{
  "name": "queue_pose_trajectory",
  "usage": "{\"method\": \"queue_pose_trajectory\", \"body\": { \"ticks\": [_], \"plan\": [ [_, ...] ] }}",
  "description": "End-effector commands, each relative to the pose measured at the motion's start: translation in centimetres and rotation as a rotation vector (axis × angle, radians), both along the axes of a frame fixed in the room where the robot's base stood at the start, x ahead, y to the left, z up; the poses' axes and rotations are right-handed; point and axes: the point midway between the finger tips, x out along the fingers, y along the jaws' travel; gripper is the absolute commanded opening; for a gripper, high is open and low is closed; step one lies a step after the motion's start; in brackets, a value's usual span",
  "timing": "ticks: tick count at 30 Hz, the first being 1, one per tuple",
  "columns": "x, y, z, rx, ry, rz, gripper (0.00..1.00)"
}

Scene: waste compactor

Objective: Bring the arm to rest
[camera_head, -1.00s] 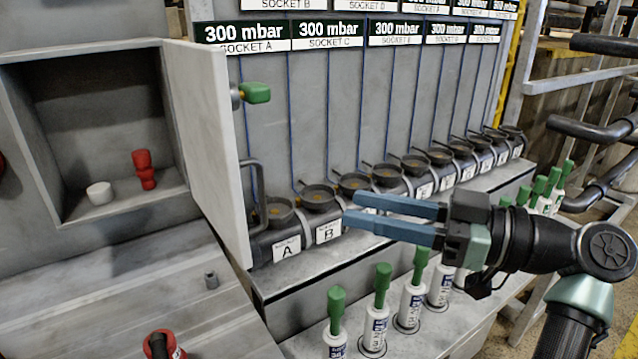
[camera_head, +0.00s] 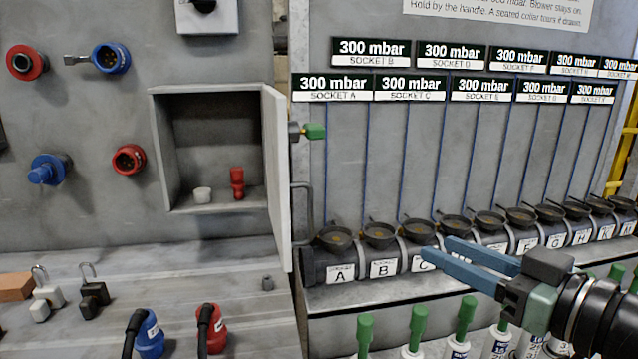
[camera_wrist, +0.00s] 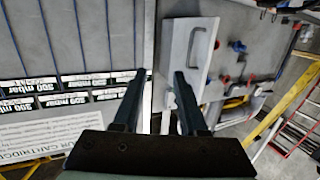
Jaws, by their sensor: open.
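My gripper (camera_head: 452,260) is at the right of the head view, with its two blue fingers pointing left in front of the row of lettered sockets (camera_head: 340,262). The fingers are apart and nothing is between them. In the wrist view the two dark fingers of my gripper (camera_wrist: 155,88) are also spread and empty. Beyond them lie the panel and the open cabinet door (camera_wrist: 187,45) with its handle. The fingers hide part of the sockets to the right of C; I cannot tell any contact with them.
Green-topped white cartridges (camera_head: 417,328) stand below my gripper. Padlocks (camera_head: 95,295) and blue and red plugs (camera_head: 150,335) lie on the left bench.

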Motion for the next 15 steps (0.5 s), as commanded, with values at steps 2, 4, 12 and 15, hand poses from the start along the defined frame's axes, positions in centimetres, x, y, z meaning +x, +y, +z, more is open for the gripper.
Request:
{"method": "queue_pose_trajectory", "body": {
  "ticks": [2,4,12,15],
  "plan": [
    [1.4,1.7,0.9,-0.015,-0.014,-0.081,0.42],
    [2.4,3.2,2.4,-0.023,-0.047,-0.162,0.42],
    [-0.5,10.9,13.4,0.045,-0.429,-0.454,0.42],
    [-5.0,13.6,18.1,0.117,-0.625,-0.504,0.42]
  ]
}}
